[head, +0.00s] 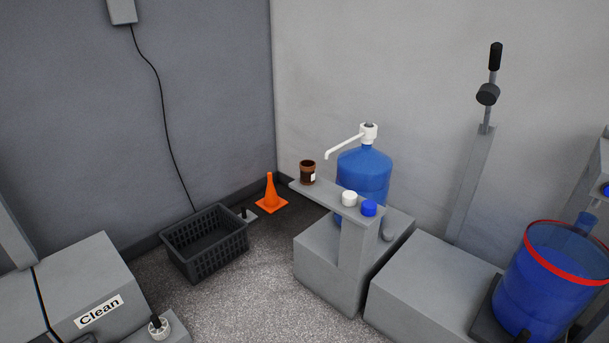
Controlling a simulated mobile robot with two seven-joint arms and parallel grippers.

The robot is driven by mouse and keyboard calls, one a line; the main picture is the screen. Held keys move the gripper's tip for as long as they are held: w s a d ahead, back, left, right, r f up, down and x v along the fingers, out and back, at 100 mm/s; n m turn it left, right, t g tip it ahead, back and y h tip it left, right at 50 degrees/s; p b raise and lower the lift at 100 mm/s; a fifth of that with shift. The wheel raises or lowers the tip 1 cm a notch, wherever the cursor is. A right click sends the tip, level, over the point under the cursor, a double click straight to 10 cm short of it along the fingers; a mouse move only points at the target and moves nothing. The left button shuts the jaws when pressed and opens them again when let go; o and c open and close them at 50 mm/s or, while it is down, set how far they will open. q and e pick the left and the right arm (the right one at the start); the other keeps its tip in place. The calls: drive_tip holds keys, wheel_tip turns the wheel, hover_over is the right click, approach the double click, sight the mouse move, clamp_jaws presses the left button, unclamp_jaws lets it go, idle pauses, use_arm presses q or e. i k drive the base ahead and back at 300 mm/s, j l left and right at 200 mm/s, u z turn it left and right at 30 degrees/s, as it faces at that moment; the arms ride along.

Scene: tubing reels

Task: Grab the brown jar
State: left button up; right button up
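The brown jar (308,173) stands upright near the far left end of a narrow grey shelf (326,195) in the head view. It has a pale label patch on its right side. A white cap-like item (349,198) and a blue one (369,208) sit on the nearer right end of the same shelf. Neither of my grippers shows in the head view.
A blue water jug (364,170) with a white pump stands right behind the shelf. An orange cone (271,194) and black crate (205,245) are on the floor to the left. A blue barrel (545,285) stands at right. Open floor lies in front of the crate.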

sight(307, 172)
drive_tip(key=i+z, duration=0.15)
drive_tip(key=i, duration=0.3)
drive_tip(key=i+j+z, duration=0.15)
drive_tip(key=i, duration=0.35)
drive_tip(key=i+z, duration=0.15)
drive_tip(key=i, duration=0.3)
drive_tip(key=i+j+z, duration=0.15)
drive_tip(key=i, duration=0.3)
drive_tip(key=i+j+z, duration=0.15)
drive_tip(key=i+j, duration=0.2)
drive_tip(key=i, duration=0.1)
